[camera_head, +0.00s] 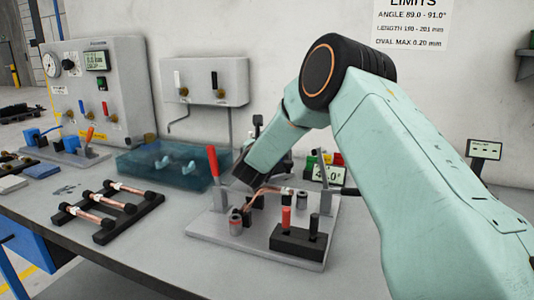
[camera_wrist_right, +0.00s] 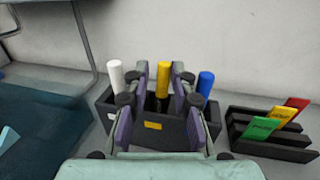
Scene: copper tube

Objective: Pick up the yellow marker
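The yellow marker (camera_wrist_right: 163,76) stands upright in a dark holder (camera_wrist_right: 104,122) in the right wrist view. A white marker (camera_wrist_right: 115,74) stands to its left and a blue marker (camera_wrist_right: 206,84) to its right. My right gripper (camera_wrist_right: 160,92) is open, with one finger on each side of the yellow marker and a visible gap by it. The lower part of the marker is hidden inside the holder. In the head view my right arm hides the marker and most of the gripper. My left gripper is not in view.
A rack (camera_wrist_right: 268,148) with green, yellow and red cards stands right of the holder. In the head view, a fixture plate (camera_head: 210,228) with a red-handled clamp lies in front of my arm. A copper tube rack (camera_head: 104,210) and a blue translucent tray (camera_head: 140,168) are to the left.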

